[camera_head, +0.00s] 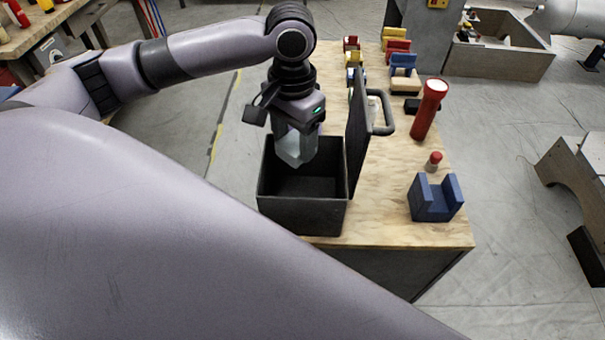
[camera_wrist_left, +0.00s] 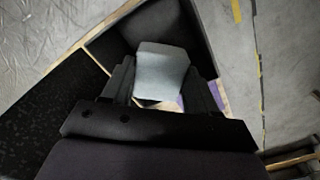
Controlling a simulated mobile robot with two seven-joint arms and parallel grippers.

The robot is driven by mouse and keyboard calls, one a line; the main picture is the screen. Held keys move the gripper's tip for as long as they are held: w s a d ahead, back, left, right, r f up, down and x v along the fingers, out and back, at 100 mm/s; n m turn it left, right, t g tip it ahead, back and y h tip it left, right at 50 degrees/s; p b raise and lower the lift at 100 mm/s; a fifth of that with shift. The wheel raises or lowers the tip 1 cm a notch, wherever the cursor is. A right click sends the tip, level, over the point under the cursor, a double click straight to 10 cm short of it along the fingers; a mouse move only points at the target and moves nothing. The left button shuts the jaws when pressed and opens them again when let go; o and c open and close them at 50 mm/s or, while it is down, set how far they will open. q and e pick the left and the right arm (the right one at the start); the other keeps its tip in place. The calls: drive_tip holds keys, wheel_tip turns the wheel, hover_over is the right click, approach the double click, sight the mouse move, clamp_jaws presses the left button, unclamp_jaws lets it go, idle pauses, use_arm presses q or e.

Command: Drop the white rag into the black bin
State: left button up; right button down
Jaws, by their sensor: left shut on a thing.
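The white rag (camera_head: 296,146) hangs from my left gripper (camera_head: 297,128), which is shut on it. In the head view the rag is over the open top of the black bin (camera_head: 301,216), with its lower end at about the rim level. The left wrist view also shows the pale rag (camera_wrist_left: 161,72) between the two fingers of the left gripper (camera_wrist_left: 160,85), with the dark bin wall (camera_wrist_left: 190,30) around it. The bin stands at the near left end of the wooden table. My right gripper does not show.
A dark upright panel with a handle (camera_head: 381,115) stands right beside the bin. Farther right on the wooden table (camera_head: 380,222) are a red flashlight (camera_head: 429,110), a small red-topped object (camera_head: 433,161) and a blue block (camera_head: 435,199). Several coloured blocks stand at the back.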

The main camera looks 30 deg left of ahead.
use_arm(q)
drive_tip(key=o, duration=1.1)
wheel_tip(320, 180, up, 7)
drive_tip(key=shift+r, duration=0.1)
drive_tip(key=shift+s, duration=0.1)
